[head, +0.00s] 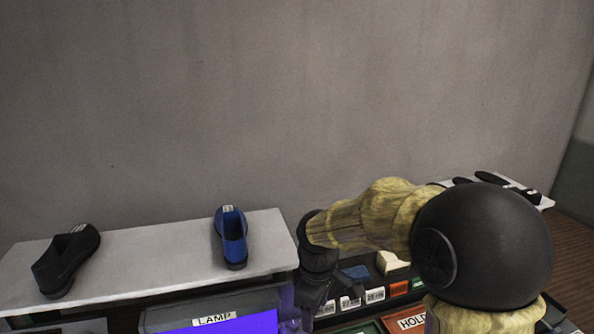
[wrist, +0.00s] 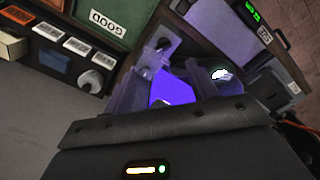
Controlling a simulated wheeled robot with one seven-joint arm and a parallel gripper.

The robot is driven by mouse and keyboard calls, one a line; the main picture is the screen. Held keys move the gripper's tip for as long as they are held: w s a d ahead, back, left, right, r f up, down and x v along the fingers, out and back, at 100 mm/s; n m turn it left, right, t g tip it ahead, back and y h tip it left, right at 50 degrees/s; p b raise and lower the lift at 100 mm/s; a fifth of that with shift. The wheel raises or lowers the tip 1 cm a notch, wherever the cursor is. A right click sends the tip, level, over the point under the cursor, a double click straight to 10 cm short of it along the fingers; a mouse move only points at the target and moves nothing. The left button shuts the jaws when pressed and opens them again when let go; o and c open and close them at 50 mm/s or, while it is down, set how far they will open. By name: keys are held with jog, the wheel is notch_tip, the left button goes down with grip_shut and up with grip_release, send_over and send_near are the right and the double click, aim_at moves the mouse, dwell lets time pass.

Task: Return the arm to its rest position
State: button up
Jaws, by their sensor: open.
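My arm (head: 375,212) reaches from the right across the head view, and its dark wrist bends downward at the middle. My gripper (head: 312,295) hangs low there, beside the right end of the white shelf and in front of the labelled bins. In the wrist view my gripper (wrist: 185,78) has its fingers apart over a glowing violet surface (wrist: 172,88), with no object seen between them. The fingertips are tinted violet and hard to make out. In the head view the fingertips are not clear.
A white shelf (head: 150,258) carries a black shoe (head: 68,262) and a blue shoe (head: 231,240). A LAMP label (head: 214,319) sits near the violet surface. A GOOD bin (wrist: 117,18) and small numbered labels lie close by. The wall above the shelf is bare.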

jog(key=s+d+f+m+t, duration=0.2)
jog(key=s+d+f+m, duration=0.2)
jog(key=s+d+m, duration=0.7)
jog(key=shift+d+f+m, duration=0.2)
jog(key=shift+m, duration=0.6)
dwell(2.7)
